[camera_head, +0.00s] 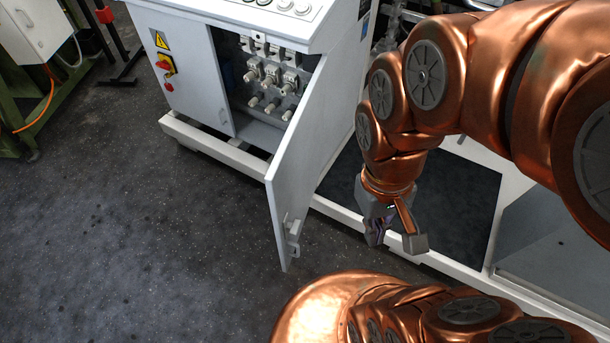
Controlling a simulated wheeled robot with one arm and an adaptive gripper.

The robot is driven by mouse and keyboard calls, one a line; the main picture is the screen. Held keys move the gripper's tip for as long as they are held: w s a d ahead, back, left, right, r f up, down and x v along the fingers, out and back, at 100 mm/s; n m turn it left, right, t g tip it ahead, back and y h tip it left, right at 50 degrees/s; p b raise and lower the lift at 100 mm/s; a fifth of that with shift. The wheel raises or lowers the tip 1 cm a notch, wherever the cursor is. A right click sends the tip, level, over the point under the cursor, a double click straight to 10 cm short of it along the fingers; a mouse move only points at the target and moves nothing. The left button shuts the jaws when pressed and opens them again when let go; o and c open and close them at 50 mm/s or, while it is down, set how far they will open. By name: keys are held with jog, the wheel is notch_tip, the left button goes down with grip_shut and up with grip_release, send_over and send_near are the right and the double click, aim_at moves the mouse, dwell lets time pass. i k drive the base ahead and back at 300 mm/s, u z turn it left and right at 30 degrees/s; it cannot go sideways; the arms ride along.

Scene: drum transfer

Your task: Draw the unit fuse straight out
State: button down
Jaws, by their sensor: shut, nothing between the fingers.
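A white control cabinet (189,84) stands at the top with its compartment open. Inside are rows of pale cylindrical fuses (270,82) in holders on a grey panel. I cannot tell which of them is the unit fuse, as no label is readable. The cabinet door (298,150) hangs open towards me, with a latch handle at its lower end. My gripper (377,238) is shut and empty, pointing down. It is to the right of the door, outside the cabinet and apart from the fuses.
The open door stands between my gripper and the fuse compartment. A red and yellow switch (166,65) is on the cabinet front. A white base rail (215,150) runs along the bottom. The dark floor (130,240) at left is clear.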

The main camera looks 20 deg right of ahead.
aim_at(287, 88)
jog(key=k, duration=1.35)
jog(key=u, duration=0.65)
jog(key=i, duration=0.95)
jog(key=u, duration=1)
jog(key=i, duration=2.95)
jog(key=z, duration=1.7)
jog(key=i, duration=0.7)
jog(key=z, duration=0.8)
